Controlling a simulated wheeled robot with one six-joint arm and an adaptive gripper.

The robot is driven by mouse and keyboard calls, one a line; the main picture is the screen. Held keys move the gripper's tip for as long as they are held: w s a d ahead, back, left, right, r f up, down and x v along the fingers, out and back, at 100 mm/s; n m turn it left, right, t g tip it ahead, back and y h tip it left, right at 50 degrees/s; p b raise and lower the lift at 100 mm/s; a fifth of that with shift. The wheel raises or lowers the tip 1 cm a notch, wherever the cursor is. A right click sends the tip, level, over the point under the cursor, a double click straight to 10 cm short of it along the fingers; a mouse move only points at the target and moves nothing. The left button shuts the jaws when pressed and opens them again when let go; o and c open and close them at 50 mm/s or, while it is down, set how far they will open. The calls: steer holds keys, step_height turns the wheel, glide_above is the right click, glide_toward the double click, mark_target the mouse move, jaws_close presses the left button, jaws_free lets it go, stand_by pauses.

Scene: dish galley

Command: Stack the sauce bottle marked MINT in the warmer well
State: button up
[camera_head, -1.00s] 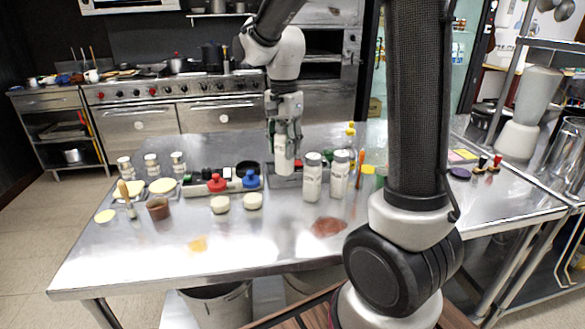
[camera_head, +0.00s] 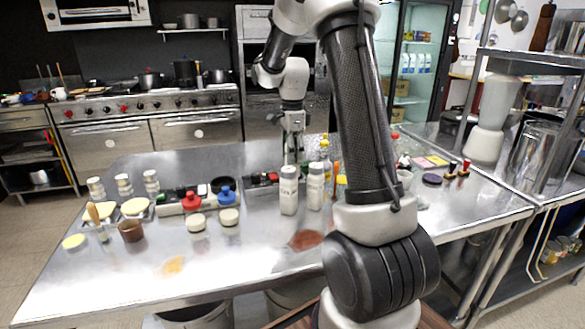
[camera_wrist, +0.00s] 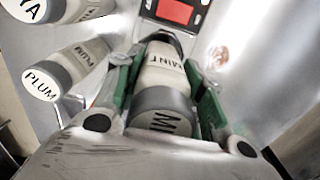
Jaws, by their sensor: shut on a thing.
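My gripper (camera_head: 293,152) is over the back of the steel table. In the wrist view its green-padded fingers (camera_wrist: 163,78) are shut on the MINT bottle (camera_wrist: 163,76), one on each side. This bottle is pale with a grey end carrying part of its name, and a dark end facing away from the camera. In the head view I cannot make the MINT bottle out; nearer bottles block that spot. A dark low unit (camera_head: 262,180) lies beside that spot and may be the warmer well. A red panel in a dark frame (camera_wrist: 176,11) shows beyond the bottle's far end.
A PLUM bottle (camera_wrist: 55,79) and another bottle marked YA (camera_wrist: 40,8) are close left of my gripper in the wrist view. Two white bottles (camera_head: 289,190) (camera_head: 316,186) stand in front of it.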

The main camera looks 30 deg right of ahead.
mark_target(297, 166)
steer(key=shift+f, duration=2)
steer(key=shift+f, duration=0.15)
steer(key=shift+f, duration=0.15)
steer(key=o, duration=1.2)
steer(key=shift+c, duration=0.2)
